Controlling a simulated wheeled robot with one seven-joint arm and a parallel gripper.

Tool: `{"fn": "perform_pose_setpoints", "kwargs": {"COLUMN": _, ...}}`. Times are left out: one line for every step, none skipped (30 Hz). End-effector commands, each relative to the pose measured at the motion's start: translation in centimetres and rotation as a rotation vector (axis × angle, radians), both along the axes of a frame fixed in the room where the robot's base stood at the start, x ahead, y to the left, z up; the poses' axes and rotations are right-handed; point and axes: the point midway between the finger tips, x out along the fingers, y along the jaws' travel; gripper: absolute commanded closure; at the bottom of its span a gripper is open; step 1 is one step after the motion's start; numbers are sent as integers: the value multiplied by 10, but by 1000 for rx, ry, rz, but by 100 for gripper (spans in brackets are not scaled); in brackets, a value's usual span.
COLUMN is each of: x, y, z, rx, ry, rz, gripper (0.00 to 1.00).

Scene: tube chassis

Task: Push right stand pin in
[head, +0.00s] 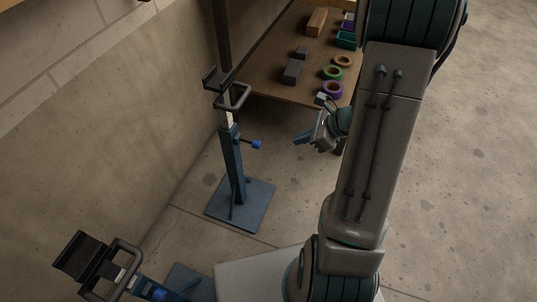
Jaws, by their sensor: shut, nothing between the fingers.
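The blue stand (231,167) in the middle of the head view is the one further right in the picture. It stands upright on a square blue base plate (240,205). Its blue-knobbed pin (257,144) sticks out to the right of the post. How deep the pin sits cannot be told. My gripper (298,139) is to the right of the knob, at about its height in the picture, with its fingers pointing left. It is shut and empty, and a visible gap separates it from the knob.
A second stand (98,268) with a black cradle and a blue knob (158,294) is at the lower left. A wooden table (270,84) behind holds coloured rings and blocks. A wall (100,140) runs along the left. Open floor lies to the right.

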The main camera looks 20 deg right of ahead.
Motion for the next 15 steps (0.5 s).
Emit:
{"fn": "perform_pose_setpoints", "kwargs": {"x": 1, "y": -5, "z": -14, "rx": 12, "ry": 11, "rz": -33, "gripper": 100}}
{"fn": "perform_pose_setpoints", "kwargs": {"x": 2, "y": -7, "z": -16, "rx": 18, "ry": 15, "rz": -48, "gripper": 100}}
{"fn": "perform_pose_setpoints", "kwargs": {"x": 3, "y": -8, "z": -20, "rx": 22, "ry": 19, "rz": -62, "gripper": 100}}
{"fn": "perform_pose_setpoints", "kwargs": {"x": 4, "y": -9, "z": -21, "rx": 26, "ry": 20, "rz": -71, "gripper": 100}}
{"fn": "perform_pose_setpoints", "kwargs": {"x": 5, "y": -9, "z": -23, "rx": 27, "ry": 22, "rz": -76, "gripper": 100}}
{"fn": "perform_pose_setpoints", "kwargs": {"x": 7, "y": -8, "z": -26, "rx": 29, "ry": 23, "rz": -80, "gripper": 100}}
{"fn": "perform_pose_setpoints", "kwargs": {"x": 8, "y": -6, "z": -28, "rx": 29, "ry": 23, "rz": -80, "gripper": 100}}
{"fn": "perform_pose_setpoints", "kwargs": {"x": 9, "y": -4, "z": -31, "rx": 29, "ry": 25, "rz": -81, "gripper": 100}}
{"fn": "perform_pose_setpoints", "kwargs": {"x": 11, "y": -1, "z": -35, "rx": 29, "ry": 25, "rz": -81, "gripper": 100}}
{"fn": "perform_pose_setpoints", "kwargs": {"x": 13, "y": 2, "z": -39, "rx": 29, "ry": 25, "rz": -79, "gripper": 100}}
{"fn": "perform_pose_setpoints", "kwargs": {"x": 15, "y": 6, "z": -43, "rx": 29, "ry": 25, "rz": -77, "gripper": 100}}
{"fn": "perform_pose_setpoints", "kwargs": {"x": 19, "y": 11, "z": -50, "rx": 30, "ry": 25, "rz": -77, "gripper": 100}}
{"fn": "perform_pose_setpoints", "kwargs": {"x": 21, "y": 14, "z": -55, "rx": 29, "ry": 25, "rz": -76, "gripper": 100}}
{"fn": "perform_pose_setpoints", "kwargs": {"x": 24, "y": 18, "z": -60, "rx": 29, "ry": 25, "rz": -76, "gripper": 100}}
{"fn": "perform_pose_setpoints", "kwargs": {"x": 28, "y": 24, "z": -66, "rx": 29, "ry": 25, "rz": -75, "gripper": 100}}
